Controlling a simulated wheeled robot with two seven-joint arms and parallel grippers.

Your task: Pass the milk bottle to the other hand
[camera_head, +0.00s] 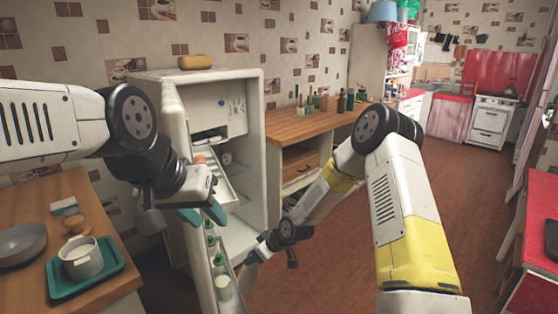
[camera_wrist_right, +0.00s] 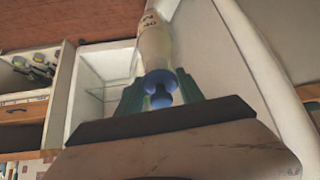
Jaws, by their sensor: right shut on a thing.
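The milk bottle (camera_wrist_right: 155,42) shows in the right wrist view, cream-coloured with dark lettering and a blue cap. My right gripper (camera_wrist_right: 160,92) is shut on it, with one green finger on each side near the cap.
The fridge (camera_head: 254,120) stands open, with bottles in its door shelves. A left counter (camera_head: 30,203) holds a teal tray (camera_head: 115,270) with a cup (camera_head: 81,262), and a grey bowl (camera_head: 22,243). A wooden counter (camera_head: 300,126) adjoins the fridge. The floor at right is clear.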

